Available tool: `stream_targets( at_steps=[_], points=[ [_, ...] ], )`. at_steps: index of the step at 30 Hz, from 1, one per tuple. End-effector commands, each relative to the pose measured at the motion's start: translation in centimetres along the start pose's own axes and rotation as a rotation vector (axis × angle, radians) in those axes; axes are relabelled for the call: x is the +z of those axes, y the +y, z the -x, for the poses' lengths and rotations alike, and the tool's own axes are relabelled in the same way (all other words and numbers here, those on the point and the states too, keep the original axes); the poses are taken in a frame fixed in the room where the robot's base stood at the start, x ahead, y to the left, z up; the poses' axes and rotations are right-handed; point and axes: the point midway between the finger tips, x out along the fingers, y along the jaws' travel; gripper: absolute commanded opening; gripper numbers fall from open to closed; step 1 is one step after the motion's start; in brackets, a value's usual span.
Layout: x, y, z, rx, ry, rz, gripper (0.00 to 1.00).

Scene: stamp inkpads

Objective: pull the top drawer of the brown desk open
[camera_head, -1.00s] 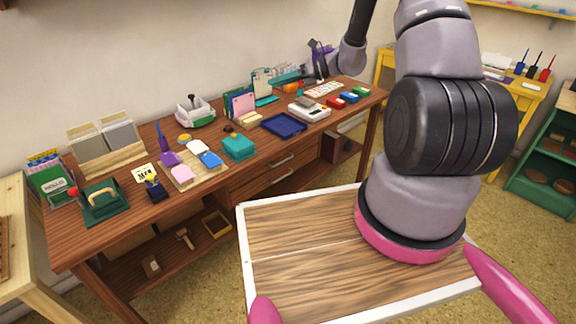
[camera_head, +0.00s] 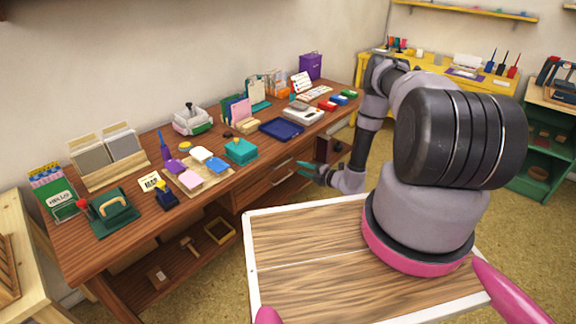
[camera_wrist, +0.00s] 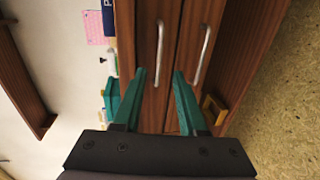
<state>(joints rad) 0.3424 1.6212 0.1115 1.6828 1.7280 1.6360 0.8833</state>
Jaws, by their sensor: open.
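The brown desk (camera_head: 72,255) stands along the wall, with two stacked drawers under its top. The top drawer's metal bar handle (camera_head: 283,163) also shows in the wrist view (camera_wrist: 160,45), on a shut drawer front (camera_wrist: 145,45). The lower drawer's handle (camera_wrist: 202,55) is to its right there, as that view is turned sideways. My gripper (camera_head: 305,168) is open and empty in front of the drawers. In the wrist view its teal fingertips (camera_wrist: 159,72) lie either side of the top handle's line; I cannot tell the remaining distance.
Inkpads, stamps, a teal box (camera_head: 240,151) and a blue tray (camera_head: 281,128) crowd the desk top. A yellow table (camera_head: 470,85) and a green shelf (camera_head: 540,160) stand at the right. The carpet (camera_head: 410,205) before the desk is clear.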

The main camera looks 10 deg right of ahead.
Motion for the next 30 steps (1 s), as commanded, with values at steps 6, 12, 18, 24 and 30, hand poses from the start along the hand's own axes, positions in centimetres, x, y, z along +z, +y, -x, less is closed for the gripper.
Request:
stream_targets(
  at_steps=[6, 12, 18, 24, 30],
  points=[
    [-0.2, 0.0, -4.4, 0.001, 0.005, 0.004, 0.41],
    [-0.2, 0.0, -7.4, 0.001, 0.004, 0.004, 0.41],
    [-0.1, 0.0, -8.7, 0.0, 0.003, 0.002, 0.41],
    [-0.1, 0.0, -8.8, -0.001, 0.003, 0.002, 0.41],
    [-0.1, 0.0, -8.8, 0.0, 0.003, 0.002, 0.0]
  ],
)
